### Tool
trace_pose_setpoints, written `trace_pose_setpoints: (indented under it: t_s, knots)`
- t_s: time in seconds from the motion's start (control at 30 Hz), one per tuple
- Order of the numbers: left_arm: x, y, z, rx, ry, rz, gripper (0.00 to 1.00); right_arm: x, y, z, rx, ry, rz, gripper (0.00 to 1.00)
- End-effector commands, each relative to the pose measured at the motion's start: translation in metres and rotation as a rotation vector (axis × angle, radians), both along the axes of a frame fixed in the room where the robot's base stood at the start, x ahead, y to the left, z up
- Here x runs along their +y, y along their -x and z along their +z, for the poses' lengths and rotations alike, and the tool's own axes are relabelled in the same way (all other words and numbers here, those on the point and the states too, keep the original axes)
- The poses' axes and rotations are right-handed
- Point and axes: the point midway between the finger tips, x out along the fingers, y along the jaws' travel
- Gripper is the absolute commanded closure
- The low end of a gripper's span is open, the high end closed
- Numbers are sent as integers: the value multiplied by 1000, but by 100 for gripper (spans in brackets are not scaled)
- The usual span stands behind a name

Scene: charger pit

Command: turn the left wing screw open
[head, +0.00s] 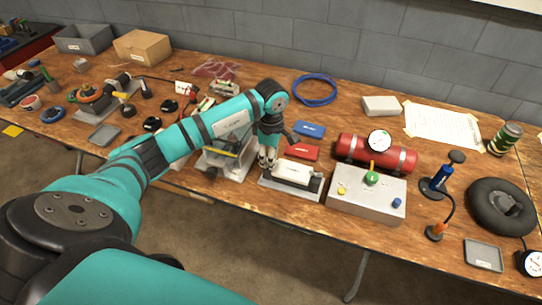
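My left arm reaches in from the left, and its gripper (267,160) points down between a grey-white device (232,165) and a tray (308,193) holding a white block (292,171). The fingertips look close together, but they are too small to tell open from shut. No wing screw can be made out clearly; the gripper and forearm cover part of the device and the tray's left end. Whether the fingers touch anything cannot be told. My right gripper is not in view.
To the right stand a metal control box (365,207) with a green knob, a red cylinder (400,157) with a gauge, and a blue hand pump (438,181). Red (302,151) and blue (309,129) packs lie behind the gripper. Clutter fills the wooden bench's left side.

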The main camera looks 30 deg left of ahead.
Motion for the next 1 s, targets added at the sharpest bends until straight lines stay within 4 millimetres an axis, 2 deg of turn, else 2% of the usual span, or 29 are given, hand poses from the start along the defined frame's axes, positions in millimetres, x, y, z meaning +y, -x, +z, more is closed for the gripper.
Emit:
trace_pose_setpoints:
  t_s: [0.1, 0.33, 0.73, 1.0]
  knots:
    - [0, 0, 0, 0, 0, 0, 71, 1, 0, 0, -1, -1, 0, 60]
    - [0, 0, 0, 0, 0, 0, 100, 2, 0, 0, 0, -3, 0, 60]
    - [0, 0, 0, 0, 0, 14, 100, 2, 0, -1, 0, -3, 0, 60]
    - [1, 0, 0, -2, -1, 132, 100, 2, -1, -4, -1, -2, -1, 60]
